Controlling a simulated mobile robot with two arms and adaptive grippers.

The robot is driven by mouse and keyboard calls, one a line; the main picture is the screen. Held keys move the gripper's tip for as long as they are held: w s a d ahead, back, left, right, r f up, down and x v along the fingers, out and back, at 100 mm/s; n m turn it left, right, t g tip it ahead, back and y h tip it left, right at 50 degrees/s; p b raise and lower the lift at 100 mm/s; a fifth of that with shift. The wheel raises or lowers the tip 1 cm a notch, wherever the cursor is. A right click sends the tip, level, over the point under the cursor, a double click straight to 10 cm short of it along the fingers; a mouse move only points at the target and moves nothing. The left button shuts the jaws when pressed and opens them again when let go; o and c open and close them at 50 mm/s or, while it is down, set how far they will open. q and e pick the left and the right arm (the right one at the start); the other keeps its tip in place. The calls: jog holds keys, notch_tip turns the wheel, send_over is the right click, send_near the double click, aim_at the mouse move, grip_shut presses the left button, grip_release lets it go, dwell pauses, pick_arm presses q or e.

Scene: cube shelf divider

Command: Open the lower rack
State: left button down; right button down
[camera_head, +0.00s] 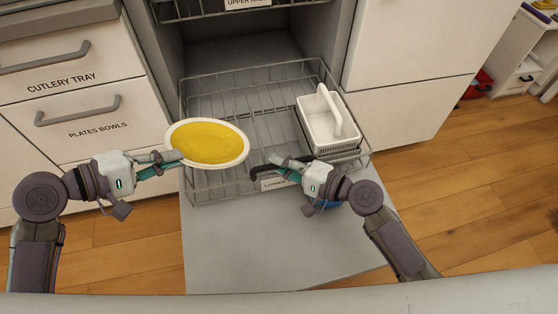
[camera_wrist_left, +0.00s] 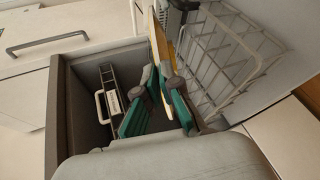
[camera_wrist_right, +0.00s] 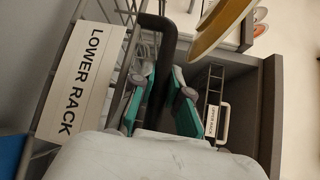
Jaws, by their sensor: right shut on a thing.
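The lower rack (camera_head: 250,68) is a grey wire basket standing out from the dishwasher over its lowered door (camera_head: 230,250). Its dark handle (camera_head: 262,170) is at the front, beside the "LOWER RACK" label (camera_wrist_right: 82,80). My right gripper (camera_head: 278,163) is shut on this handle; the right wrist view shows the handle (camera_wrist_right: 165,45) between the fingers. My left gripper (camera_head: 178,157) is shut on the left rim of a yellow plate with a white rim (camera_head: 208,141). The plate is tilted, above the rack's front left part, and hides some of its wires.
A white cutlery basket (camera_head: 318,122) stands in the rack's right side. The upper rack (camera_head: 195,12) is above, inside the dishwasher. Drawers (camera_head: 75,110) are at the left. A blue thing (camera_head: 329,204) is partly hidden behind my right gripper.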

jog(key=c, duration=1.4)
grip_release()
jog(key=v, duration=1.2)
jog(key=shift+d, duration=0.1)
